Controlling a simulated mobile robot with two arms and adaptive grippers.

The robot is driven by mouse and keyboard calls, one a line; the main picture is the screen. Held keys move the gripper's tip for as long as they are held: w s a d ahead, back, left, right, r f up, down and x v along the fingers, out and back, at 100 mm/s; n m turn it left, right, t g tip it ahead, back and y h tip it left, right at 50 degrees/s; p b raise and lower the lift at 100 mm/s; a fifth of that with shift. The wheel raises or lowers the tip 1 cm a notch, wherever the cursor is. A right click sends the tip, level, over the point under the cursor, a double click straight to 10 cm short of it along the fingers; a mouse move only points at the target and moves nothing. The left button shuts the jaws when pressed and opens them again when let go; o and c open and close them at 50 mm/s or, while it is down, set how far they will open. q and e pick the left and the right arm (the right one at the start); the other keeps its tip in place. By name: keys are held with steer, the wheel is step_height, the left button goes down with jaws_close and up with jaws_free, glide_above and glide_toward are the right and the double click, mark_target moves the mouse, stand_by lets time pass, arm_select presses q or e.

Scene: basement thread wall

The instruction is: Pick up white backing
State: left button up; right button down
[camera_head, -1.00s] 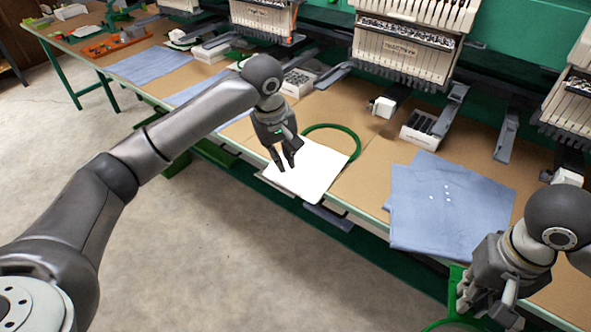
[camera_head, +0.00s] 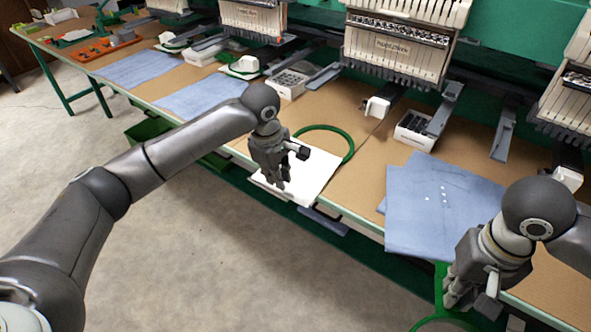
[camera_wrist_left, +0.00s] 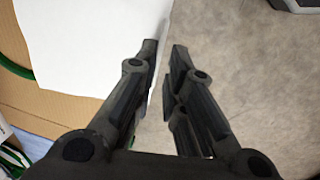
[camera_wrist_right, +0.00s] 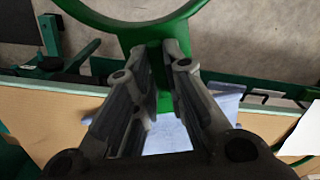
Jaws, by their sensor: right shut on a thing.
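The white backing (camera_head: 316,172) is a flat white sheet at the table's front edge in the head view. It fills the upper left of the left wrist view (camera_wrist_left: 90,45). My left gripper (camera_head: 279,183) is at the sheet's front edge with its fingers pointing down. In the left wrist view my left gripper (camera_wrist_left: 167,45) has a gap between its fingers, one over the sheet and one beyond its edge. I cannot tell whether they touch the sheet. My right gripper (camera_head: 462,297) is shut on a green hoop (camera_wrist_right: 118,38) at the lower right of the head view.
Another green hoop (camera_head: 350,140) lies on the table behind the backing. Blue cloth (camera_head: 440,205) lies to its right, with more blue cloth (camera_head: 205,97) to the left. Embroidery heads (camera_head: 395,45) overhang the table's back. The floor in front is clear.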

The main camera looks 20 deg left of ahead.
mark_target(283, 193)
arm_select(q)
steer(key=shift+w+d+f, duration=0.1)
steer(key=shift+d+f, duration=0.05)
steer(key=shift+f, duration=0.7)
steer(key=shift+w+d+f, duration=0.1)
steer(key=shift+d+f, duration=0.05)
steer(key=shift+f, duration=0.75)
steer(key=shift+w+d+f, duration=0.1)
steer(key=shift+d+f, duration=0.05)
steer(key=shift+f, duration=0.7)
jaws_close()
